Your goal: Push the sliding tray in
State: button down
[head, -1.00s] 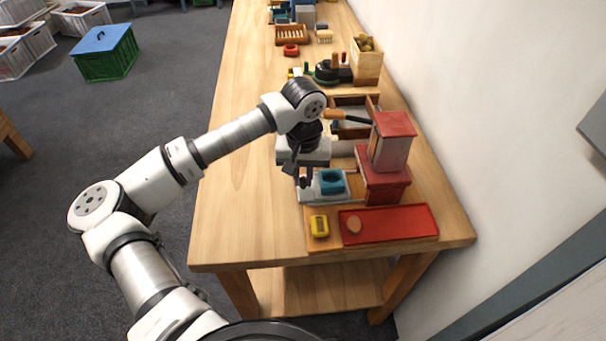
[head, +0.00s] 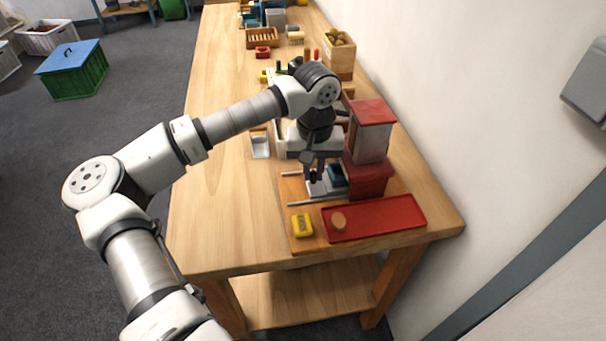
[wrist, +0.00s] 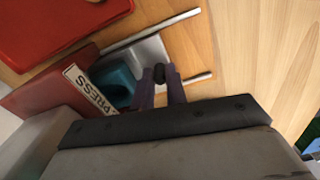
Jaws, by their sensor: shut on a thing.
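The sliding tray (head: 321,190) is a light grey plate on two metal rails, mostly in at the foot of the red press (head: 369,176). A teal block with a hollow (head: 338,178) rides on it, partly under the press. In the wrist view the tray (wrist: 152,52), the teal block (wrist: 116,84) and the press's "PRESS" label (wrist: 90,90) show. My gripper (head: 315,176) is low at the tray's outer end. In the wrist view its fingers (wrist: 165,82) are shut on a small dark knob (wrist: 159,72) at that end. The block's far side is hidden.
Bare rail ends (head: 300,203) stick out left of the tray. The table to the left is clear.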

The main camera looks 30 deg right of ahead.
jog(key=c, duration=1.4)
grip_release()
jog(key=shift+r, duration=0.1)
notch_tip(320, 180, up, 14)
jog(key=b, duration=0.2)
jog(key=shift+b, duration=0.35)
